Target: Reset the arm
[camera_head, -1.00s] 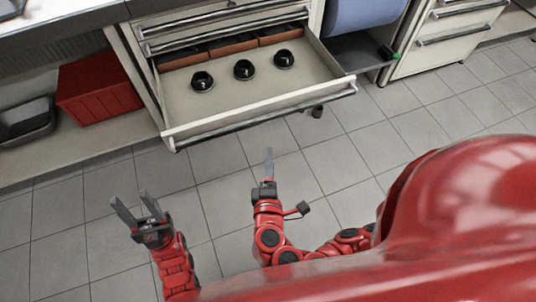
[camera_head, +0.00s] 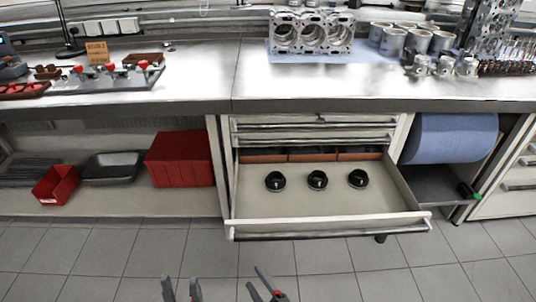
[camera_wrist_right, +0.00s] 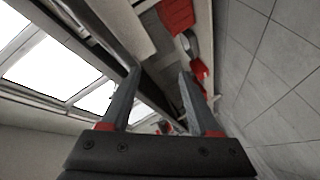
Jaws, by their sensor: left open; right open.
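My left gripper (camera_head: 181,287) shows at the bottom edge of the head view, with its two fingers apart and nothing between them. My right gripper (camera_head: 261,282) is to the right of it, low in front of the open drawer. Its fingers also show apart and empty in the right wrist view (camera_wrist_right: 158,88). Both arms are mostly below the picture.
An open drawer (camera_head: 330,212) holds several black round parts (camera_head: 317,180). The workbench (camera_head: 200,84) above carries an engine block (camera_head: 312,34) and metal cylinders. A red box (camera_head: 180,158) sits on the shelf at left. The tiled floor in front is clear.

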